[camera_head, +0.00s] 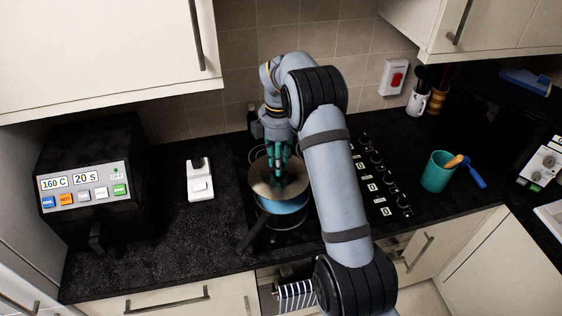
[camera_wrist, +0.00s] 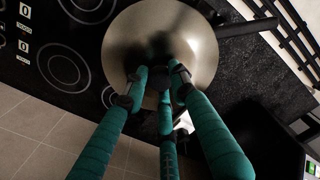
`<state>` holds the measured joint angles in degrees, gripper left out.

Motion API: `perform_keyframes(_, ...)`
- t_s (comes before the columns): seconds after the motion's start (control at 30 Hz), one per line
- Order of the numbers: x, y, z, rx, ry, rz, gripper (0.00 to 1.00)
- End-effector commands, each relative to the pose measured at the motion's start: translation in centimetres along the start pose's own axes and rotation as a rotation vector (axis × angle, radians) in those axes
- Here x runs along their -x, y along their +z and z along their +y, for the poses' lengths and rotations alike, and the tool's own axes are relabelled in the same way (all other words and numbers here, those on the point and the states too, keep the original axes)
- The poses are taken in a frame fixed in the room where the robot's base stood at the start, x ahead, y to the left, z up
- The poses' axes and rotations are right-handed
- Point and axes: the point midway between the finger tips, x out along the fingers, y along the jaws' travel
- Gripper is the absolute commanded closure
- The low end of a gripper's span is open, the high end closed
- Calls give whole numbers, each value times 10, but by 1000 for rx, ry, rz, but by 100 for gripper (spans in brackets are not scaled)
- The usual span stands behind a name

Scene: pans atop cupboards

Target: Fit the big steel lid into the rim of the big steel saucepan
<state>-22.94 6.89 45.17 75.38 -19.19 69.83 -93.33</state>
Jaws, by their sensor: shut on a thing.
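The big steel lid (camera_head: 266,187) is a round, brushed disc over the hob. My gripper (camera_head: 279,174) has teal fingers and comes down from above, shut at the middle of the lid; the fingers hide the grip point. The big steel saucepan (camera_head: 285,221) stands under the lid on the hob, with its black handle (camera_head: 252,236) towards the front left. I cannot tell whether the lid touches the rim. In the wrist view the lid (camera_wrist: 138,38) hides the pan's body, and only the black handle (camera_wrist: 248,27) sticks out. My gripper (camera_wrist: 161,80) shows there too.
The black hob (camera_head: 372,186) has a row of knobs on its right. A white scale-like device (camera_head: 199,183) and a black oven-like appliance (camera_head: 92,185) stand left. A teal cup (camera_head: 438,172) stands right. Wall cupboards (camera_head: 100,50) hang above. Worktop left of the hob is partly clear.

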Motion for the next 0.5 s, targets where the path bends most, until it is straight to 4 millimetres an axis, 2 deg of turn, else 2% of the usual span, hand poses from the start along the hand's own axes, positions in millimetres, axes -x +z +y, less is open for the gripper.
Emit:
perform_keyframes(0.23,2,2,1,-4,0,-1,100)
perform_keyframes(0.5,-18,2,1,-5,0,-1,100)
